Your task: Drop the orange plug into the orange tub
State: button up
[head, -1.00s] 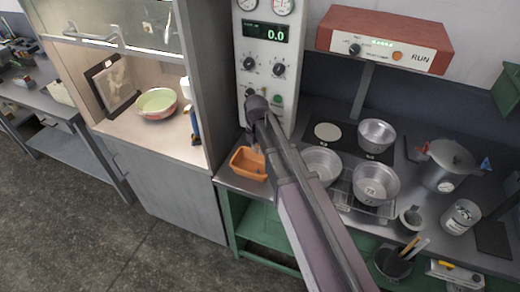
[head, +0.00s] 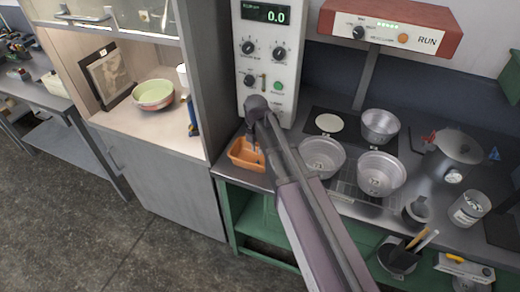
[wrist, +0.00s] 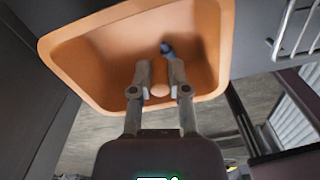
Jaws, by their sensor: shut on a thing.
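The orange tub (head: 233,153) stands at the left end of the counter, below the panel with dials. In the wrist view the tub (wrist: 95,52) fills the upper middle, with its open inside facing the camera. My gripper (wrist: 159,88) is over the tub's near part, its two fingers closed on a small rounded orange thing, the orange plug (wrist: 159,91). Only the plug's end shows between the fingertips. A small blue thing (wrist: 167,47) shows inside the tub beyond the fingers. In the head view my arm hides much of the gripper, and the plug cannot be made out.
Several metal pans, one of them (head: 322,156), stand right of my arm on a hob and a wire rack. The panel (head: 269,60) rises just behind the tub. A cabinet with a green bowl (head: 154,95) is at the left. A wire rack edge (wrist: 300,28) shows right of the tub.

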jog(key=o, duration=0.8)
jog(key=shift+w, duration=0.15)
